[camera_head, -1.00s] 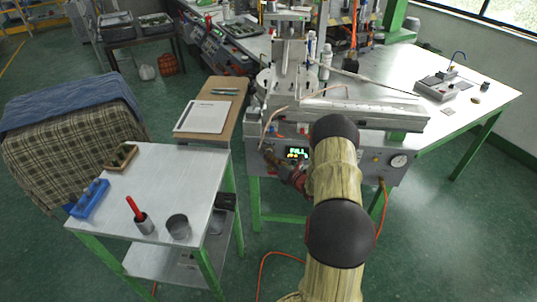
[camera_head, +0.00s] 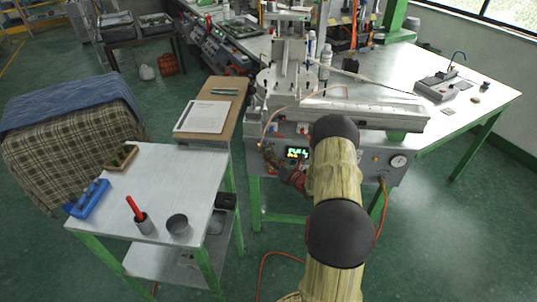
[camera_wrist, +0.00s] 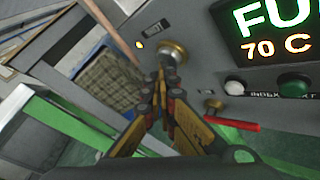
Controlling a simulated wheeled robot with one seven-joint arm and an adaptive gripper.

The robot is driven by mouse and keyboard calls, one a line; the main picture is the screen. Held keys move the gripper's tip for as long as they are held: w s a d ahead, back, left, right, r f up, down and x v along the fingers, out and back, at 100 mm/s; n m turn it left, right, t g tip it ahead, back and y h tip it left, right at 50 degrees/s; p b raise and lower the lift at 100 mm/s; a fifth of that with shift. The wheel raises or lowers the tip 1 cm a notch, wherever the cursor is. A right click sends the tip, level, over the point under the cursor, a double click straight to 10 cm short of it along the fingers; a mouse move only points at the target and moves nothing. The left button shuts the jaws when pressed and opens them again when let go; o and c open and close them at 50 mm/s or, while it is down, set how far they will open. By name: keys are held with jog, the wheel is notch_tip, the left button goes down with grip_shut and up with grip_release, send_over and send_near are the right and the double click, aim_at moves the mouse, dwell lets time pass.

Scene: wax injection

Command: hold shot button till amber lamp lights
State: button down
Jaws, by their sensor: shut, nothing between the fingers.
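My gripper (camera_wrist: 166,78) is shut and empty, its fingertips at the round brass-coloured shot button (camera_wrist: 174,52) on the grey machine panel. The tips overlap the button's lower edge and appear to touch it; how far it is pressed cannot be told. A small amber lamp (camera_wrist: 139,44) left of the button shows a bright yellow-orange glow. The display (camera_wrist: 268,32) reads "FU" in green, cut off by the frame edge, and "70 C" in orange. In the head view the display (camera_head: 298,153) appears to read "FULL". My arm partly hides the panel there.
A white button (camera_wrist: 234,87), a green button (camera_wrist: 294,86) and a red lever (camera_wrist: 232,123) sit right of my fingers. A gauge (camera_head: 398,161) is on the panel's right. A small metal table (camera_head: 165,180) with cups stands at left.

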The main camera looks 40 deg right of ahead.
dwell(0.3)
jog(key=shift+s+a+p, duration=0.3)
jog(key=shift+s+a, duration=0.3)
jog(key=shift+a, duration=0.1)
jog(key=s+a+p, duration=0.1)
jog(key=s+a, duration=0.2)
jog(key=shift+s+a, duration=0.15)
jog(key=shift+a, duration=0.25)
dwell(0.6)
